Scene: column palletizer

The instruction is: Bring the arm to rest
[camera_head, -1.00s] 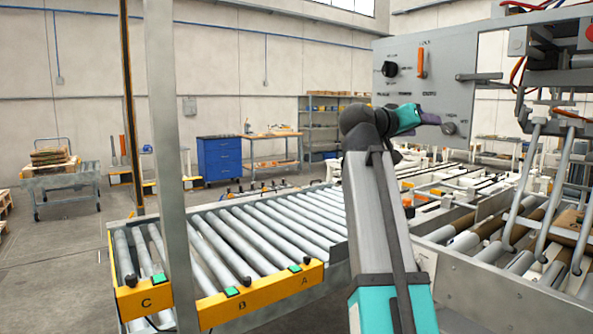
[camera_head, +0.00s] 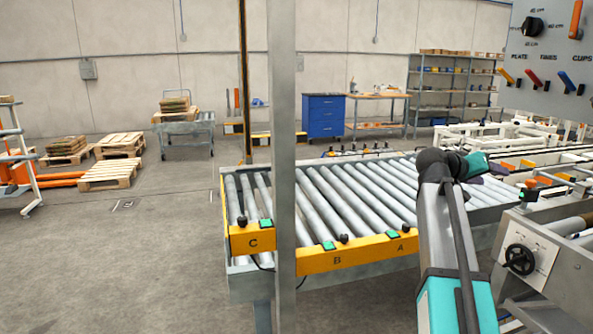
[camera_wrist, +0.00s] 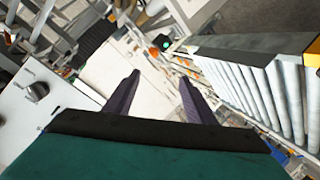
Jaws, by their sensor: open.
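My gripper shows in the wrist view (camera_wrist: 158,90) with its two dark purple fingers spread apart and nothing between them. In the head view my arm, grey and teal, rises from the lower right and bends at a dark elbow joint. There the gripper end (camera_head: 488,180) points away behind the joint, and its fingertips are hard to make out. The arm shows in front of the right part of the roller conveyor (camera_head: 340,205).
The conveyor's yellow front bears letters C, B and A. A grey post (camera_head: 283,150) stands before it. A control panel (camera_head: 550,50) with a knob and levers is at upper right; a machine with a black handwheel (camera_head: 519,259) is below.

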